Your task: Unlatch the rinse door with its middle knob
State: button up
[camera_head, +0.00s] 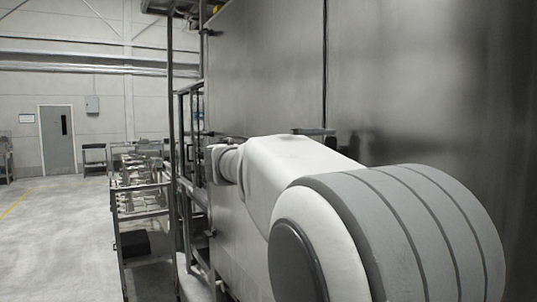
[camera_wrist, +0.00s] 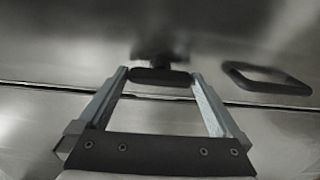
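In the wrist view, a dark rounded knob (camera_wrist: 160,76) sticks out from a brushed steel surface, on a short dark stem. My gripper (camera_wrist: 158,73) has its two fingers spread wide, with one fingertip on each side of the knob. Only a very thin gap, if any, shows between the knob and the fingertips; whether they touch I cannot tell. A seam runs across the steel behind the fingers. In the head view, my arm reaches along the large steel wall (camera_head: 430,90), and the knob and fingers are hidden or too small to make out.
A dark-framed recessed loop (camera_wrist: 268,78) lies on the steel right of the knob. In the head view, a metal rack cart (camera_head: 143,215) and dark posts (camera_head: 171,110) stand left of the arm. Open floor (camera_head: 60,235) lies farther left, with a grey door (camera_head: 57,138) beyond.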

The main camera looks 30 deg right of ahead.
jog(key=shift+a, duration=0.1)
jog(key=s+a+b, duration=0.1)
jog(key=a, duration=1.6)
jog(key=shift+s, duration=0.15)
